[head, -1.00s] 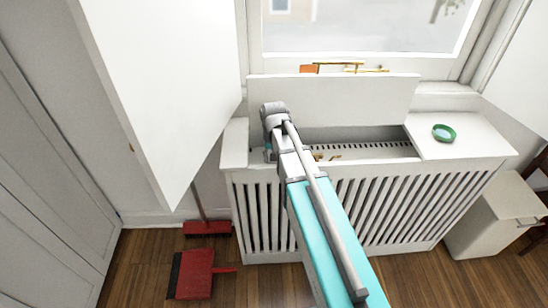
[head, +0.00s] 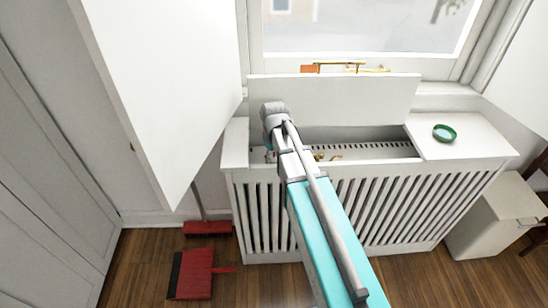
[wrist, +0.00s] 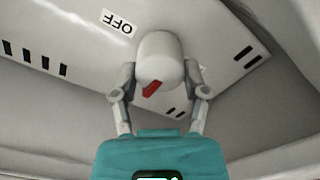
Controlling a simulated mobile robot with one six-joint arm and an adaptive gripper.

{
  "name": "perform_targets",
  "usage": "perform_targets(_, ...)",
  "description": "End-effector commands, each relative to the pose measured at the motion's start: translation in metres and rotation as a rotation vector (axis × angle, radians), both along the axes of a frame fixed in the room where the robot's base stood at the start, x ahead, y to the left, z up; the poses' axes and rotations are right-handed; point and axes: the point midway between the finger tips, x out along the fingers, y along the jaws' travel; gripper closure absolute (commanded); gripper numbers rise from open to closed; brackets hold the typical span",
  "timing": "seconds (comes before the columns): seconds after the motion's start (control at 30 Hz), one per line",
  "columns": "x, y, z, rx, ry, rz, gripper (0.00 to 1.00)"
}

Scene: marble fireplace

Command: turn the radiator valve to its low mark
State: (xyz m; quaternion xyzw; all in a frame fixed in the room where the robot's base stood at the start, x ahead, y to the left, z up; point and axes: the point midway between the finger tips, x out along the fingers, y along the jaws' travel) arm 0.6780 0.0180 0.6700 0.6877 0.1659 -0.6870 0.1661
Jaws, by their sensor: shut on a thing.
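The radiator valve is a white round knob (wrist: 160,58) with a red pointer (wrist: 152,88), seen close in the wrist view. The pointer slants to the lower left in that picture. My gripper (wrist: 159,78) is shut on the knob, one finger on each side. The plate (wrist: 85,60) behind it carries an OFF label (wrist: 118,23) at the upper left and groups of black bars at left, right and below. The pointer is not at OFF. In the head view my arm reaches into the open radiator cover (head: 370,200), and the valve and fingers are hidden there.
The cover's raised lid (head: 340,100) stands behind my arm. A green dish (head: 444,133) sits on the cover's right top. A white shutter panel (head: 160,90) hangs close on the left. A red dustpan (head: 193,275) and a bin (head: 495,220) stand on the floor.

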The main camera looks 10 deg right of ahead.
Motion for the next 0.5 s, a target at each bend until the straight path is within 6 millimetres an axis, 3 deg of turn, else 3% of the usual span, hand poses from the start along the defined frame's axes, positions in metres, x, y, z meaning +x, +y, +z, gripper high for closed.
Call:
perform_targets(0.3, -0.0025, -0.0007, -0.0004, -0.001, 0.005, 0.001, 0.89)
perform_targets(0.33, -0.0025, -0.0007, -0.0004, -0.001, 0.005, 0.001, 0.40)
perform_targets(0.5, -0.0018, -0.0005, -0.0003, -0.001, 0.004, 0.000, 0.08)
